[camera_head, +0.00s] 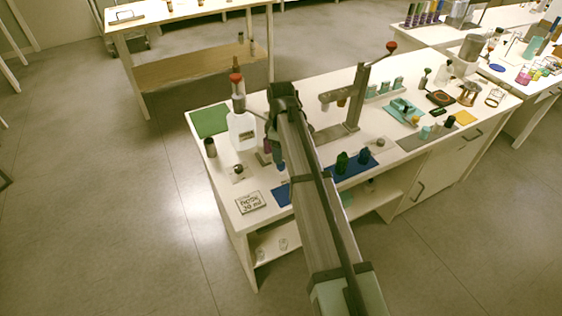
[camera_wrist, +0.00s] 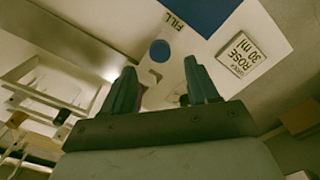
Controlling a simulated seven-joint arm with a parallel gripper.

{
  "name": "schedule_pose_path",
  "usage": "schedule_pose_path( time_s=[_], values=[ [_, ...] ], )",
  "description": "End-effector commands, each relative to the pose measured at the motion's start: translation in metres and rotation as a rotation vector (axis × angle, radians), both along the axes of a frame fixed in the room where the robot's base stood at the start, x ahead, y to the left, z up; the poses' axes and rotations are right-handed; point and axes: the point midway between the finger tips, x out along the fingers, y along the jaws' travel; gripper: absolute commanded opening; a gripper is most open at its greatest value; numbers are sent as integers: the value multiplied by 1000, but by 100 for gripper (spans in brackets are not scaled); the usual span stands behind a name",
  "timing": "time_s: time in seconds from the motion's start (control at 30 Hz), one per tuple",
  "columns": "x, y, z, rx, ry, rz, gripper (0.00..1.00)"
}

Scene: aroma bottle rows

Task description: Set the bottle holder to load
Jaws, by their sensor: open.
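My gripper (camera_wrist: 160,82) is open, its two dark fingers apart and pointing at the white tabletop. Beyond the fingers in the wrist view are a blue disc (camera_wrist: 160,50) and the printed word FILL. A small pinkish piece (camera_wrist: 150,97) shows partly between the fingers. I cannot tell for sure which part is the bottle holder, or its setting; no load mark is readable. A card reading ROSE 30 ml (camera_head: 250,202) lies at the table's front left.
A dark bottle (camera_head: 210,147) and a small grey-topped piece (camera_head: 238,172) stand at the left. A press with a red-knobbed lever (camera_head: 350,105) stands right of my arm. The green mat (camera_head: 210,120) looks bare.

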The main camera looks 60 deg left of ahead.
Motion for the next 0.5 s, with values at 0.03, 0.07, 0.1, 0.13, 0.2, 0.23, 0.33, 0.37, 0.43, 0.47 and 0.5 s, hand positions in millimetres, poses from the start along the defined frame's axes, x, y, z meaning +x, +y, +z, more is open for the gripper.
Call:
schedule_pose_path(
  time_s=[0.03,0.07,0.1,0.13,0.2,0.23,0.33,0.37,0.43,0.47,0.5],
  values=[
    [0,-1,-10,-2,1,0,59],
    [0,-1,-15,-2,1,0,59],
    [0,-1,-21,-2,1,0,59],
    [0,-1,-25,-2,1,0,59],
    [0,-1,-35,-2,1,0,59],
    [0,-1,-39,-2,1,0,59],
    [0,0,-47,-1,1,0,59],
    [0,0,-50,-1,1,0,59],
    [0,0,-54,0,0,0,59],
    [0,0,-55,0,0,0,59],
    [0,0,-57,0,0,0,59]
  ],
)
